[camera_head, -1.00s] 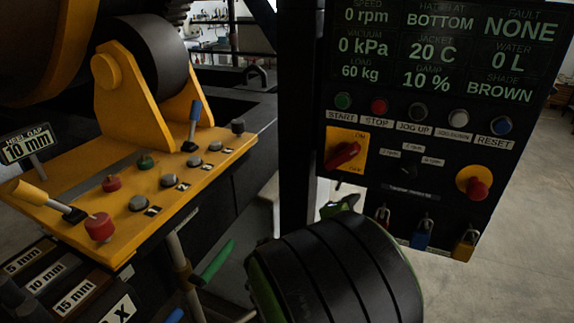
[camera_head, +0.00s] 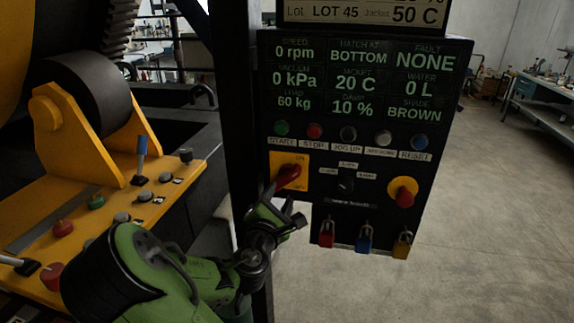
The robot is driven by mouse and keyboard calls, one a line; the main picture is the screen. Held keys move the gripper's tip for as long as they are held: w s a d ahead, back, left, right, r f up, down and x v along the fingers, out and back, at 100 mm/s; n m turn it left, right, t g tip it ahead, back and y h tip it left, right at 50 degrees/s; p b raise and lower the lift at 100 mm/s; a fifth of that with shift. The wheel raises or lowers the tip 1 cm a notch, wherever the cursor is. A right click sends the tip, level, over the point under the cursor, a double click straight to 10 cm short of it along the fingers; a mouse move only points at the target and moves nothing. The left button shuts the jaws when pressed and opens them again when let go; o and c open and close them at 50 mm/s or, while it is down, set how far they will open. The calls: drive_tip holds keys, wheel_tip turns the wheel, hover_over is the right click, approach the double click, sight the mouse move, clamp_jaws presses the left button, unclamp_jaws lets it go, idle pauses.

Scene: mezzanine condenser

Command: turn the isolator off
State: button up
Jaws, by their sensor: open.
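The isolator is a red rotary handle (camera_head: 289,176) on a yellow plate (camera_head: 302,163) at the left of the black control panel. The handle lies tilted, its upper end to the right, with small ON and OFF marks on the plate. My gripper (camera_head: 286,207) is just below the isolator, at the end of my green and black arm. It is open, and its fingers look small and dark against the panel's lower left edge. It appears empty. I cannot tell whether a finger touches the handle.
The panel's display (camera_head: 362,80) reads 0 rpm and fault NONE. A red emergency button (camera_head: 404,196) is at the right, with red, blue and yellow padlocks (camera_head: 364,239) below. A dark post (camera_head: 238,120) stands beside the panel.

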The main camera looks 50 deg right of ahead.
sight(287, 181)
drive_tip(key=p+x, duration=0.2)
drive_tip(key=x, duration=0.7)
drive_tip(key=shift+d, duration=0.25)
drive_tip(key=shift+c, duration=0.5)
clamp_jaws()
